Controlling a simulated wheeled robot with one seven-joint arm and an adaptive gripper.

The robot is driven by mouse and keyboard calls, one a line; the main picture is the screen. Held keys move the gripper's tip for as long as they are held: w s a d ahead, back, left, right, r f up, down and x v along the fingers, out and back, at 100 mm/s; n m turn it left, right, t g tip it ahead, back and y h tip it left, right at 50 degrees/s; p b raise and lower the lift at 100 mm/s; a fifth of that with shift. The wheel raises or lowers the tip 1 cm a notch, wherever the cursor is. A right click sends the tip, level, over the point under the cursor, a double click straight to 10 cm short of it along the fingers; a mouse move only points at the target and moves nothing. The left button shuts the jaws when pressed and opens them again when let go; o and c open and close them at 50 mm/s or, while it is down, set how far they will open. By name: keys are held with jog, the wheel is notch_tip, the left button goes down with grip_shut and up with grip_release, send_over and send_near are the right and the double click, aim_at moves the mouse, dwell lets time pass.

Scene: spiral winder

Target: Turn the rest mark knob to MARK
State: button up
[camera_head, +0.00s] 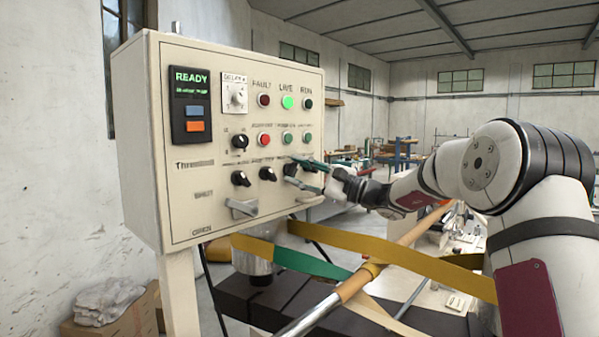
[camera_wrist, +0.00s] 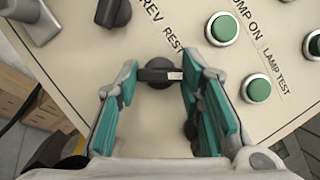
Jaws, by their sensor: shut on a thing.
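The rest mark knob (camera_wrist: 158,76) is a black selector with a white pointer mark, on the cream control panel below the printed word REST. In the wrist view its bar lies nearly level across the picture, with the white mark at its right end. My gripper (camera_wrist: 160,88) is shut on this knob, with one teal-padded finger on each side of it. In the head view my gripper (camera_head: 306,174) reaches the lower right of the panel (camera_head: 185,220), and its fingers mostly cover the knob. The MARK lettering is not readable in either view.
Two similar black knobs (camera_head: 241,178) (camera_head: 267,173) sit to the left. Green push buttons (camera_wrist: 222,29) (camera_wrist: 257,89) are close to the right finger. A metal handle (camera_head: 241,208) sticks out below. Yellow and green bands cross below the panel.

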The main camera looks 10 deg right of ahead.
dwell(0.3)
jog(key=o, duration=1.2)
jog(key=shift+c, duration=0.2)
jog(key=shift+d, duration=0.1)
jog(key=v, duration=1.2)
jog(key=shift+f, duration=0.1)
